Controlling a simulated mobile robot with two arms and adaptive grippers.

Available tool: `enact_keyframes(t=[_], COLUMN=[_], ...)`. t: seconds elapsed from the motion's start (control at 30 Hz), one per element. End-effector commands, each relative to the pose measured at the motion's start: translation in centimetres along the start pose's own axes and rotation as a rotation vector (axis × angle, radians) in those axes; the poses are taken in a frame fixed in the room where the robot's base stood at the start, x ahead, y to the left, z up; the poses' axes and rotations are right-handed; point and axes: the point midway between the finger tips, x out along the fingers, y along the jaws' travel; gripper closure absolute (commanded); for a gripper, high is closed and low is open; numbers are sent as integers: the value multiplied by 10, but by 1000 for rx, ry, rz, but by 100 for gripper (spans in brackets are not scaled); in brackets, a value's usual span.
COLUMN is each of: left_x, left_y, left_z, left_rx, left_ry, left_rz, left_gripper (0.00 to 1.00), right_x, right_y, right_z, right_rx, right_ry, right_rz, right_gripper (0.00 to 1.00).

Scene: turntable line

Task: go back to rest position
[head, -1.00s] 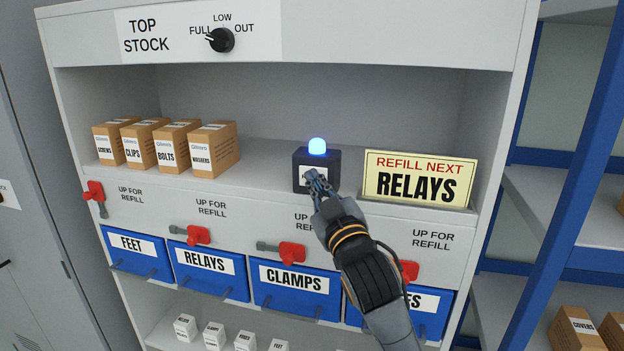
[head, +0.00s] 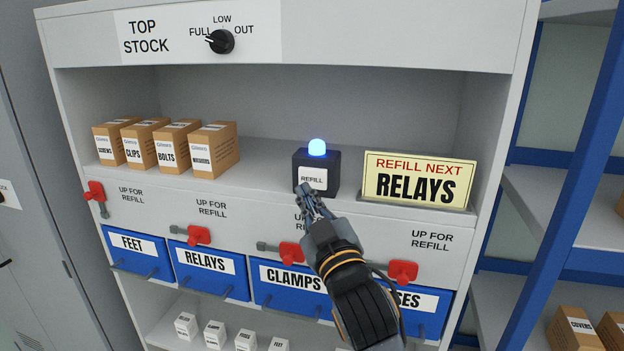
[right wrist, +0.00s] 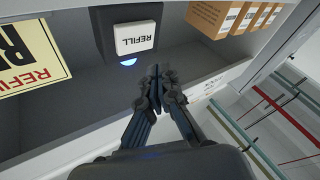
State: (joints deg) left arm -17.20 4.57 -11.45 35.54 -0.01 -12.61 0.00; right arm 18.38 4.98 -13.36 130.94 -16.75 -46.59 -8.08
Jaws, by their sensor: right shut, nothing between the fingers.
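My right gripper (head: 308,199) is shut and empty, just below and in front of a dark refill box (head: 329,171) with a lit blue dome lamp (head: 317,147). The box has a white label reading REFILL (head: 313,179). In the right wrist view, my shut fingertips (right wrist: 158,75) are apart from the label of the box (right wrist: 135,38). My left gripper is not in view.
A sign reading REFILL NEXT RELAYS (head: 419,179) stands right of the box. Several cartons (head: 212,148) stand at the left of the shelf. Below are red levers (head: 403,272) and blue bins (head: 207,270). A black dial (head: 220,40) is on the top panel, its pointer toward FULL.

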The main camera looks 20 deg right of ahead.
Motion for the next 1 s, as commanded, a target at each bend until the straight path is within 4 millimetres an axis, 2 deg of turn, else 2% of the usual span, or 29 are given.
enact_keyframes(t=[0.17,0.57,0.67,0.77,0.87,0.9,0.97,1.0], left_x=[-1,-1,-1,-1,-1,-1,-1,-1], left_y=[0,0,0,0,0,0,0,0], left_z=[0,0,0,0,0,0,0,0], left_rx=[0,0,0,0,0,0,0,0], left_ry=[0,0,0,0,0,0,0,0], left_rz=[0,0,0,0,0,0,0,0], left_gripper=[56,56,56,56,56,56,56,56], right_x=[-9,-9,-12,-24,-50,-66,-94,-114], right_y=[-4,-4,-8,-19,-38,-46,-60,-67], right_z=[-5,-5,4,38,93,117,153,175], right_rx=[2,1,7,29,69,86,111,129], right_ry=[-1,-1,-26,-121,-287,-366,-490,-572], right_rz=[0,0,-9,-46,-106,-133,-177,-204], right_gripper=[100,100,100,100,100,100,100,100])
